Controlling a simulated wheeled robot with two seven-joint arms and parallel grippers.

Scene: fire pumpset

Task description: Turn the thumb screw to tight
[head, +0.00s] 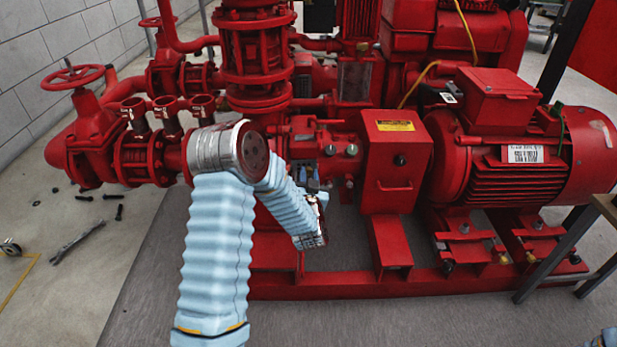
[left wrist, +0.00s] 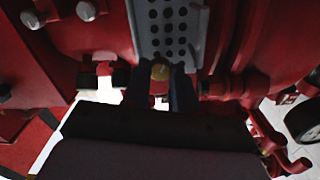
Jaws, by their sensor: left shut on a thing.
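The thumb screw (left wrist: 160,71) shows in the left wrist view as a small brass-coloured round head in front of a perforated grey plate (left wrist: 166,30). My left gripper (left wrist: 161,80) has its two dark fingers on either side of the screw, shut on it. In the head view my left gripper (head: 309,172) is at the middle of the red pumpset, below the pipework and left of a red box with a yellow label. I cannot make out the screw in the head view.
The red motor (head: 515,155) stands at the right. Red valves and pipes with a handwheel (head: 72,77) fill the left. A red base frame (head: 340,285) runs below. A wrench (head: 77,241) and several bolts lie on the floor at the left.

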